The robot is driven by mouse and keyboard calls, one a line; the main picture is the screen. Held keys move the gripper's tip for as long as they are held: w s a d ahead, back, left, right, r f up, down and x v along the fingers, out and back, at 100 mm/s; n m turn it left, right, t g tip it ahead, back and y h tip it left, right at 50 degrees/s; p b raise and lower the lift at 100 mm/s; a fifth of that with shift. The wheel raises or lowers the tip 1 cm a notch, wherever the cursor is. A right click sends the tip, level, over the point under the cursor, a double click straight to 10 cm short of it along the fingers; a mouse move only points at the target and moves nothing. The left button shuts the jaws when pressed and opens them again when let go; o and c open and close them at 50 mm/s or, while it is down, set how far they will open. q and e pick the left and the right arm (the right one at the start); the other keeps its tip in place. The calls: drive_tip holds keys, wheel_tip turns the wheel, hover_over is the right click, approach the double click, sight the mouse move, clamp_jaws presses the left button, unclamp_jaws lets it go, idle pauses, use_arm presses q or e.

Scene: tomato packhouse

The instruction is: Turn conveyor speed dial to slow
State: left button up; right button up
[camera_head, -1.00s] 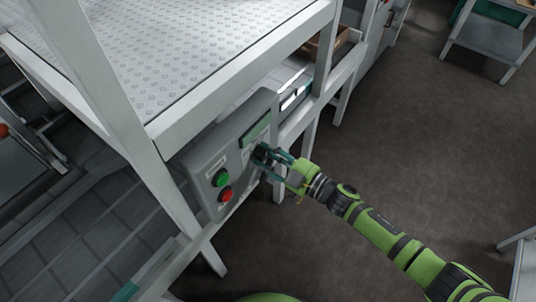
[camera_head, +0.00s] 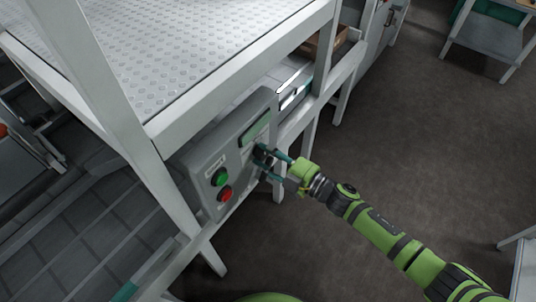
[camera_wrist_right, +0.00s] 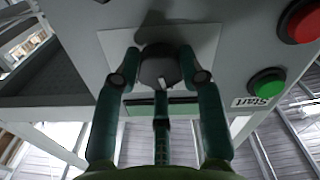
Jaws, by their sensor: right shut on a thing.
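The grey control box (camera_head: 203,157) hangs on the conveyor frame. My right gripper (camera_head: 264,156) is at the right part of its face, shut on the dark speed dial (camera_wrist_right: 159,68). A pale label plate (camera_wrist_right: 205,42) lies behind the dial. The fingers mostly hide the dial in the head view. I cannot read the speed markings. My left gripper is not in view.
A green button (camera_head: 220,177) and a red button (camera_head: 225,194) sit left of the dial on the box. A dark green display (camera_head: 256,127) is just above my gripper. A white frame leg (camera_head: 160,175) stands left of the box.

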drive_tip(key=n, duration=0.3)
drive_tip(key=shift+a+r+n+b, duration=0.2)
drive_tip(key=shift+r+n+b, duration=0.1)
drive_tip(key=shift+n+b, duration=0.1)
drive_tip(key=shift+s+n+b, duration=0.1)
drive_tip(key=shift+n+b, duration=0.2)
drive_tip(key=shift+n, duration=1.4)
drive_tip(key=o, duration=1.1)
drive_tip(key=shift+s+a+f, duration=0.1)
drive_tip(key=shift+o, duration=0.2)
drive_tip(key=shift+f, duration=0.1)
drive_tip(key=shift+d, duration=0.3)
drive_tip(key=v, duration=1.1)
drive_tip(key=shift+s, duration=0.25)
